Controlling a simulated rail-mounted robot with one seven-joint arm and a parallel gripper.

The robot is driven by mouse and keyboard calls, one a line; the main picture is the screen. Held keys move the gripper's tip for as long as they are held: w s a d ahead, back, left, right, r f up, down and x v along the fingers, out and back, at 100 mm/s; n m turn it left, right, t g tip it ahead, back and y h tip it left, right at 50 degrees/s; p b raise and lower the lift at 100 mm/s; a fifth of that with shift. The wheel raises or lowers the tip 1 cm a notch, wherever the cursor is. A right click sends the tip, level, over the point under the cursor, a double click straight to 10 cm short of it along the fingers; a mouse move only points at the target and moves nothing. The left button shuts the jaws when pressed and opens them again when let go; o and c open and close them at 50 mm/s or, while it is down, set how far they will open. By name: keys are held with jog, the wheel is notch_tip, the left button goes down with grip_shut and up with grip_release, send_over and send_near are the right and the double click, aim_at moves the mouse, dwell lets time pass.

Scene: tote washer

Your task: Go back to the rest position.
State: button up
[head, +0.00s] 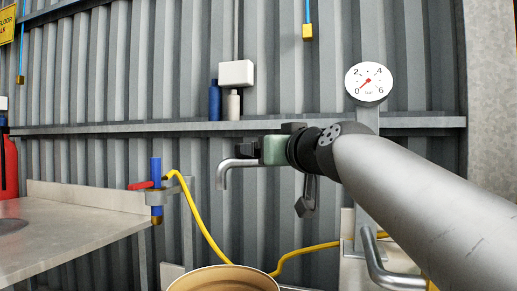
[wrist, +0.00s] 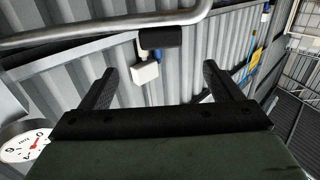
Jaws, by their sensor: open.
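My gripper (head: 275,152) is in the middle of the head view, at the end of my grey arm, which comes in from the right. It has a green body with dark parts around it and is raised in front of the corrugated wall. In the wrist view my gripper (wrist: 159,72) shows two dark fingers spread wide apart. Nothing sits between them; it is open and empty. In the head view its fingers are small and hard to make out.
A bent metal pipe (head: 222,177) shows close beside my gripper. A metal bar (wrist: 70,36) crosses the wrist view beyond the fingers. Behind are a shelf with a blue bottle (head: 214,100), a pressure gauge (head: 369,82), a yellow hose (head: 200,222) and a round tan container (head: 222,279). A worktop (head: 75,235) is left.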

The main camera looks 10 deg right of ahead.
jog(key=d+f+m+g+h+p, duration=0.4)
jog(key=d+f+p, duration=0.35)
jog(key=p, duration=0.65)
jog(key=s+a+f+g+p, duration=0.2)
jog(key=s+f+g+p, duration=0.1)
jog(key=s+p, duration=0.3)
jog(key=s+a+f+n+g+p, duration=0.1)
jog(key=s+a+f+g+p, duration=0.1)
jog(key=s+f+g+p, duration=0.2)
jog(key=s+a+f+g+p, duration=0.1)
jog(key=s+f+g+p, duration=0.3)
jog(key=s+p, duration=0.6)
jog(key=s+g, duration=0.2)
jog(key=s, duration=0.2)
jog(key=shift+s+a+f+n, duration=0.2)
jog(key=shift+s+a+n, duration=0.1)
jog(key=shift+s+a, duration=0.1)
jog(key=shift+w+d, duration=0.1)
